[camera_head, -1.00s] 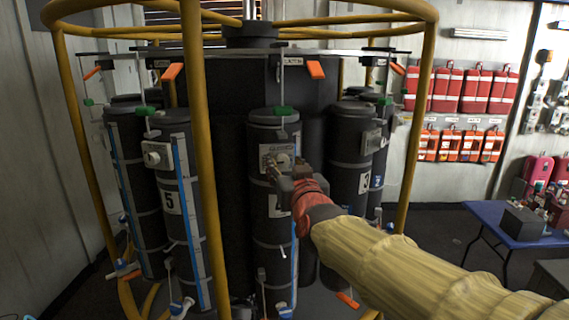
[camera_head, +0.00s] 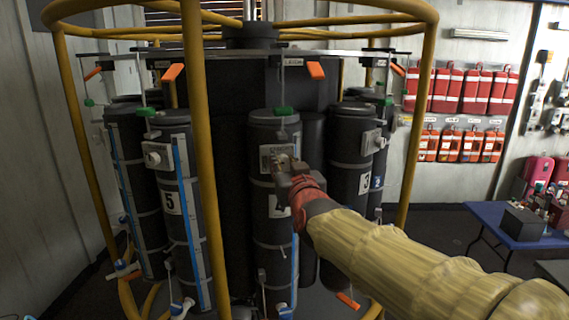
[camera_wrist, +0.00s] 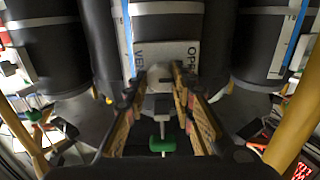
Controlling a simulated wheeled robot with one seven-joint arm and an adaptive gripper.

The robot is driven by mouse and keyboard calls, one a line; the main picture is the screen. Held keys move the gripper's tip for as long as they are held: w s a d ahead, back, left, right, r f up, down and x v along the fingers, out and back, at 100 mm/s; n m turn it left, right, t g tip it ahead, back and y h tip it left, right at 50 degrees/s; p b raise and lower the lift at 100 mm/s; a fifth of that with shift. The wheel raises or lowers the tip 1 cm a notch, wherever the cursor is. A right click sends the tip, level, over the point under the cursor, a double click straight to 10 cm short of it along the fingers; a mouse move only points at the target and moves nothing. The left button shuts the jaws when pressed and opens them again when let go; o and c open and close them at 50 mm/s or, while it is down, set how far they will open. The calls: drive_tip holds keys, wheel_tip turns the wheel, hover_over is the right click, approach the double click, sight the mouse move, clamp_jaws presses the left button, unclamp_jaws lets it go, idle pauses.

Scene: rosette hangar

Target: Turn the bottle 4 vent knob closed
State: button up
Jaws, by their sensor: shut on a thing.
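Bottle 4 (camera_head: 272,234) is a dark upright cylinder with a white "4" label, partly hidden by my gripper and arm. Its grey vent plate (camera_head: 268,153) is high on its front. In the wrist view the plate (camera_wrist: 185,52) appears upside down, with "OPEN" and part of "VENT" readable. The pale vent knob (camera_wrist: 160,76) stands out from the plate between my fingers. My gripper (camera_head: 284,164) is at the plate, shut on the knob; its fingers also show in the wrist view (camera_wrist: 160,92). The knob's exact turn angle is hard to tell.
Bottle 5 (camera_head: 181,225) stands left and bottle 3 (camera_head: 352,150) right. A yellow upright rail (camera_head: 203,150) passes left of bottle 4. A green valve handle (camera_head: 283,111) sits above bottle 4, with an orange lever (camera_head: 315,70) higher up. A blue table (camera_head: 490,215) is at right.

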clamp_jaws()
drive_tip(key=m+b, duration=0.3)
drive_tip(key=m, duration=0.1)
drive_tip(key=shift+f, duration=0.15)
drive_tip(key=m+b, duration=0.3)
drive_tip(key=m, duration=0.1)
drive_tip(key=shift+d, duration=0.1)
drive_tip(key=m+b, duration=0.1)
drive_tip(key=m, duration=0.4)
drive_tip(key=shift+f+b, duration=0.1)
drive_tip(key=shift+b, duration=0.3)
drive_tip(key=m+b, duration=0.1)
drive_tip(key=m, duration=0.3)
drive_tip(key=shift+m, duration=0.4)
